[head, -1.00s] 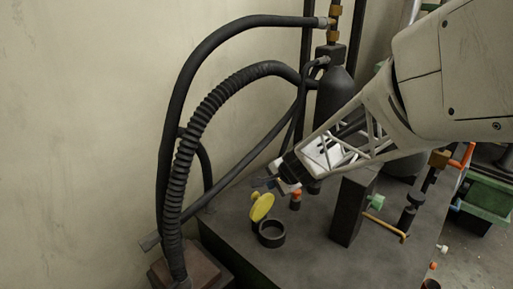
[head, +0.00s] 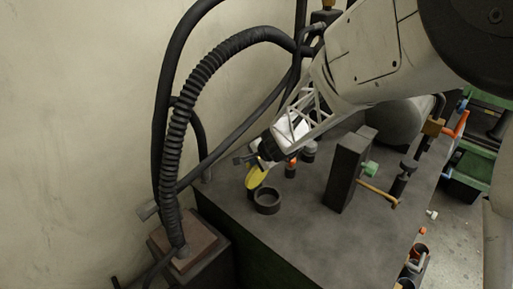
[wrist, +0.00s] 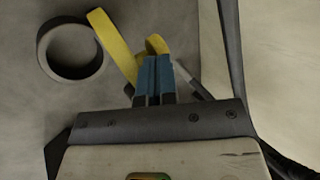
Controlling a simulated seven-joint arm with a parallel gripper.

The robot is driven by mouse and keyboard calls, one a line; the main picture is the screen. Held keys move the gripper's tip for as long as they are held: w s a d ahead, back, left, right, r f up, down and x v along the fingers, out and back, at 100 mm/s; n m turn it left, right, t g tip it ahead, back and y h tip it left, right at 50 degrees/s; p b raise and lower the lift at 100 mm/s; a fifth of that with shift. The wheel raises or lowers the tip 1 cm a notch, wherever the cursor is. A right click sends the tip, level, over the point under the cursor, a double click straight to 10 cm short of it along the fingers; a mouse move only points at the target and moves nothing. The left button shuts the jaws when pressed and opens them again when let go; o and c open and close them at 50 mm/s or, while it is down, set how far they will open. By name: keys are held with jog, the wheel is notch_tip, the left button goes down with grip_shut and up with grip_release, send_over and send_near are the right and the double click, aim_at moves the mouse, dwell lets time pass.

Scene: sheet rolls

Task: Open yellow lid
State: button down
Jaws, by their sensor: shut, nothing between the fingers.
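The yellow lid (head: 252,178) stands up steeply on its edge beside the round dark opening (head: 267,209), on the left part of the dark metal box. The opening is uncovered. In the wrist view the lid (wrist: 112,46) shows nearly edge-on as a yellow strip, right of the dark ring (wrist: 45,52), with a smaller yellow part (wrist: 157,44) beside it. My gripper (head: 243,159) is just above and behind the lid, partly overlapping it. Its blue fingertips (wrist: 153,62) are shut together with nothing between them, close to the smaller yellow part; I cannot tell whether they touch it.
Thick black hoses (head: 176,130) hang left and behind my gripper. A dark upright block (head: 344,172) with a green knob (head: 370,168) and a brass handle (head: 377,193) stands to the right. An orange-capped post (head: 291,165) is near my gripper. The box's front top is clear.

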jog(key=shift+a+f, duration=0.1)
jog(key=shift+f, duration=0.05)
jog(key=shift+w+a, duration=0.8)
jog(key=shift+w, duration=0.1)
jog(key=v, duration=0.9)
jog(key=shift+r, duration=0.7)
jog(key=shift+w+a, duration=0.1)
jog(key=shift+a, duration=0.05)
